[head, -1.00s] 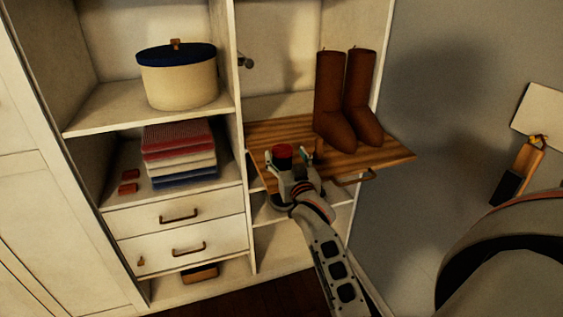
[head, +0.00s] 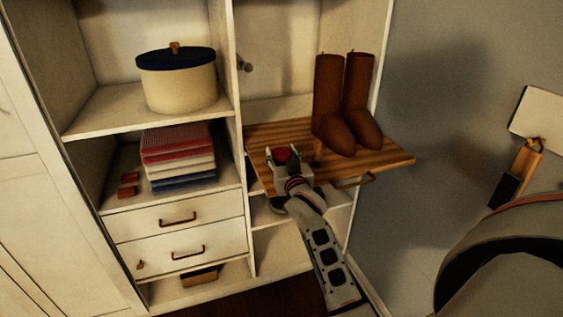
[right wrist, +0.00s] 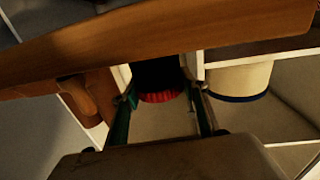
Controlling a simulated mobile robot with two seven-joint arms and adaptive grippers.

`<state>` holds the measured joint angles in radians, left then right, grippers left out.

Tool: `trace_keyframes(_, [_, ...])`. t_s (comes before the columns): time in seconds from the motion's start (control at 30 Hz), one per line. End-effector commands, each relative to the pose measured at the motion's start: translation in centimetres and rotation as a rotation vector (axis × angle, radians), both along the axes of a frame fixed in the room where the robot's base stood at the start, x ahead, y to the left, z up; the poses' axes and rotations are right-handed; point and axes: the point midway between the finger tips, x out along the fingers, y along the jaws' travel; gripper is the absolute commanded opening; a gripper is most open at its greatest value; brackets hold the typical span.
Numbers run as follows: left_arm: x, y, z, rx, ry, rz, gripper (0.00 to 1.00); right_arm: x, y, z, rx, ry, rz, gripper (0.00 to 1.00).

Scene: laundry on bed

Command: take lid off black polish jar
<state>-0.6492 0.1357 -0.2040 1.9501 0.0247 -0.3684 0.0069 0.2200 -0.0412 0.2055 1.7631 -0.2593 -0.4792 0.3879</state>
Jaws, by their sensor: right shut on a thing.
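The polish jar has a red lid (head: 282,153) and stands at the front left of the wooden pull-out board (head: 258,178). In the right wrist view the ridged red lid (right wrist: 160,97) sits against the dark jar body (right wrist: 157,73). My right gripper (head: 284,157) reaches in from the front and is shut on the lid, one finger on each side. Its two fingers also flank the lid in the right wrist view (right wrist: 162,95). The exact contact is hard to see, and the gripper hides most of the jar in the head view. My left gripper is not in view.
A cabinet upright (head: 238,130) is close on the left. Folded cloths (head: 178,160) and a cream box with a blue lid (head: 180,82) sit on shelves further left.

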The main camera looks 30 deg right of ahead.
Motion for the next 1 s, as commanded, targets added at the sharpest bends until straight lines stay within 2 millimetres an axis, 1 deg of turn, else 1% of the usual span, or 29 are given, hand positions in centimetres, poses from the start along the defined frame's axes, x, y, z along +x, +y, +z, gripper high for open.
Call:
trace_keyframes(0.17, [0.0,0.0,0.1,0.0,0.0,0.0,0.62,0.0,0.0,0.5,0.0,-0.003,0.0,0.18])
trace_keyframes(0.27, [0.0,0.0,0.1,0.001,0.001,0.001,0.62,0.0,0.0,1.3,0.0,-0.004,0.0,0.18])
trace_keyframes(0.37, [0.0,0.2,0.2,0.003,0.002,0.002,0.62,0.0,0.0,2.6,-0.001,-0.004,0.0,0.18])
trace_keyframes(0.47, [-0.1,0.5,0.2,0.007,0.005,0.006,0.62,0.0,0.0,4.7,-0.001,-0.007,0.0,0.18])
trace_keyframes(0.63, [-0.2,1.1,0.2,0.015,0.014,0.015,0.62,0.0,0.0,9.3,0.0,-0.009,0.001,0.18])
trace_keyframes(0.8, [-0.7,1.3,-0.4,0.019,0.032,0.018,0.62,0.0,0.0,13.9,0.0,-0.008,0.0,0.18])
trace_keyframes(0.9, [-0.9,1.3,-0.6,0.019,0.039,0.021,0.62,0.0,0.0,16.2,0.0,-0.006,0.0,0.18])
trace_keyframes(1.0, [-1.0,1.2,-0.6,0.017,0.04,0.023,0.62,0.0,0.0,17.8,-0.001,-0.005,0.001,0.18])
